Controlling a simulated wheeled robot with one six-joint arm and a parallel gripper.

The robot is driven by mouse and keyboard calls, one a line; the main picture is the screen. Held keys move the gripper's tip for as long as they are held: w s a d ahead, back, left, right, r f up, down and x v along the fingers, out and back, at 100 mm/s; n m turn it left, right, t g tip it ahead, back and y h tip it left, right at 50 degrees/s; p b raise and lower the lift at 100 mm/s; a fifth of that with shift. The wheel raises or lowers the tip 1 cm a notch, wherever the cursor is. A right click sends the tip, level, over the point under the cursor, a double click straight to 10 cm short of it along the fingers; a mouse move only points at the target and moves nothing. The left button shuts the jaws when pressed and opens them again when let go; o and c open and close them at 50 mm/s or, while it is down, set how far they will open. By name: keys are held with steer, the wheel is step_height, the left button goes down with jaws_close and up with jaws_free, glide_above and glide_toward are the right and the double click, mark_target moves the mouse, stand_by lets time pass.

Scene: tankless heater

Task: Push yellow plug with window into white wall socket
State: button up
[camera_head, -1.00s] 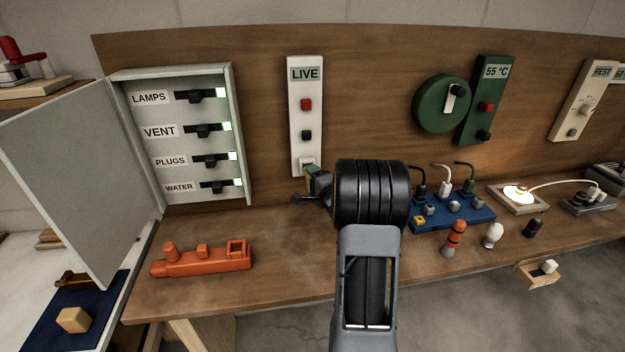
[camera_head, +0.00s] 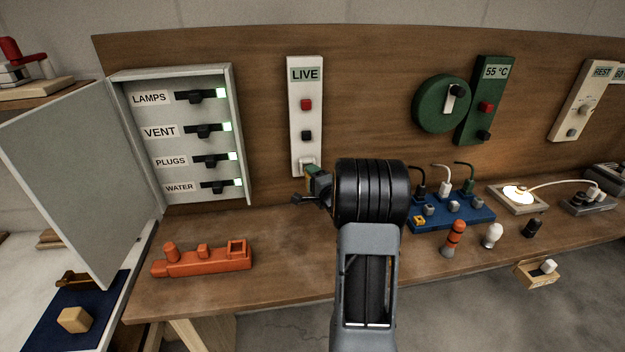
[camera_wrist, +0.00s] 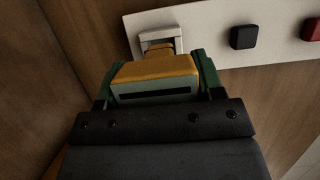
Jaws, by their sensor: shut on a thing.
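The yellow plug (camera_wrist: 155,70) is held between the green finger pads of my gripper (camera_wrist: 155,82) in the wrist view. A dark slot shows on its near face. The white wall socket (camera_wrist: 160,33) is at the end of the white panel, right in front of the plug. The plug's front end overlaps the socket opening in this view; how deep it sits I cannot tell. In the head view my gripper (camera_head: 314,187) is just below and right of the socket (camera_head: 306,165), and my wrist hides most of the plug.
The white panel (camera_head: 305,110) reads LIVE and carries a red and a black button above the socket. The open breaker cabinet (camera_head: 185,130) stands to the left, with lit green lamps. A blue power strip (camera_head: 452,213) is at the right.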

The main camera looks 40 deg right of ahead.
steer(key=shift+w+d, duration=0.4)
steer(key=shift+w, duration=0.45)
steer(key=shift+w+d, duration=0.4)
steer(key=shift+w, duration=0.4)
steer(key=o, duration=1.4)
steer(key=shift+c, duration=0.2)
steer(key=shift+s, duration=0.1)
steer(key=s+a+b, duration=0.1)
steer(key=s, duration=1.2)
steer(key=shift+s+a, duration=0.2)
steer(key=shift+s, duration=0.05)
